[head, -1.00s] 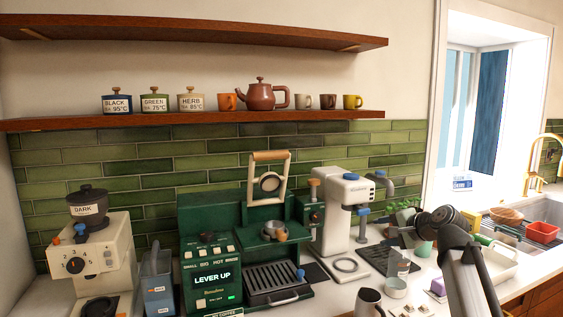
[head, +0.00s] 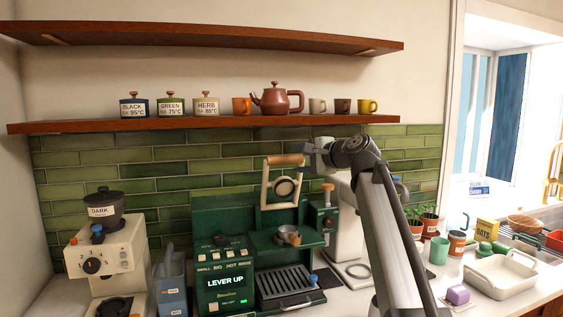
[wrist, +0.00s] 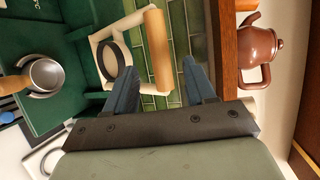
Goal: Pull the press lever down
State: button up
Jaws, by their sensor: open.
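The press lever is a cream frame with a wooden crossbar (head: 285,160), raised on top of the green coffee machine (head: 222,238). The machine's display reads LEVER UP. In the wrist view the lever's wooden bar (wrist: 157,51) stands upright in the picture, just beyond the jaws. My gripper (head: 312,152) is just right of the bar in the head view. In the wrist view its two blue fingers (wrist: 161,78) are spread, with nothing between their tips but the wall tiles and the end of the bar near the left finger. I cannot tell whether they touch the bar.
A wooden shelf (head: 215,125) with canisters, cups and a brown teapot (head: 276,99) runs above the lever. A grinder (head: 108,253) stands left of the machine. A white appliance (head: 347,245) stands to the right, partly behind my arm.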

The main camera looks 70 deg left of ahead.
aim_at(281, 160)
jog(key=x, duration=0.9)
grip_shut()
dwell(0.4)
